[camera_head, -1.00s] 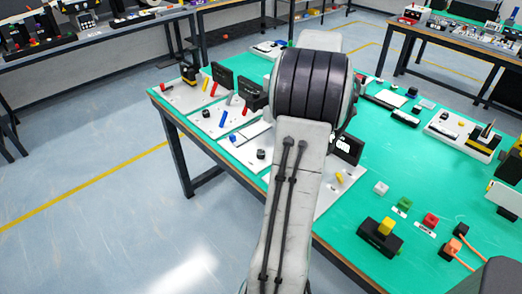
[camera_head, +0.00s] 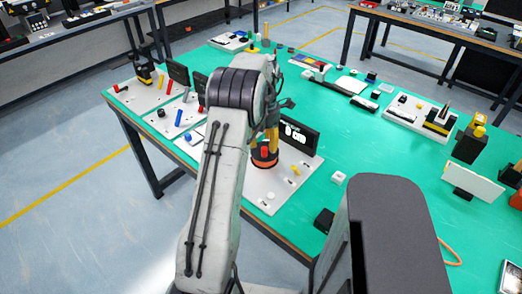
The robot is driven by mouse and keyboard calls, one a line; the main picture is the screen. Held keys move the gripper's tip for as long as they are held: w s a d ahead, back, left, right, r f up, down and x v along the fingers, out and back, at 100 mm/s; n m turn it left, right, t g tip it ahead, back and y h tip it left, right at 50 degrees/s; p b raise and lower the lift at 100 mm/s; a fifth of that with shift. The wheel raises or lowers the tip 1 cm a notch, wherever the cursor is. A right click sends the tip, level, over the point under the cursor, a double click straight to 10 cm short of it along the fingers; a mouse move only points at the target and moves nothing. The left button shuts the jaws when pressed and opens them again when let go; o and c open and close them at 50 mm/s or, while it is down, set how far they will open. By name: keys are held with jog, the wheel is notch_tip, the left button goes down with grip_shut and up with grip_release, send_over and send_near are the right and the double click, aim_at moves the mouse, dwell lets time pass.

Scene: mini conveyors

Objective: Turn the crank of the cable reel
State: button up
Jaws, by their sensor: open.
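The cable reel (camera_head: 264,163) is a dark, orange-edged round piece with a red part on top. It stands on a white board (camera_head: 268,192) at the table's left front side. A black display (camera_head: 299,135) behind it reads what looks like 0 cm. My gripper (camera_head: 272,130) is only partly seen, at the far end of my arm, pointing down just above the reel. It is open. My arm hides part of the gripper and the board's left side. I cannot make out the crank's handle clearly, or whether the gripper touches it.
The green table (camera_head: 365,140) carries other boards with small parts at left and right. A small white cube (camera_head: 339,177) and a black block (camera_head: 324,220) lie right of the reel board. A white panel (camera_head: 472,182) stands at right. Green surface lies free behind the display.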

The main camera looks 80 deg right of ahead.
aim_at(264, 148)
jog(key=shift+f, duration=2.1)
grip_shut()
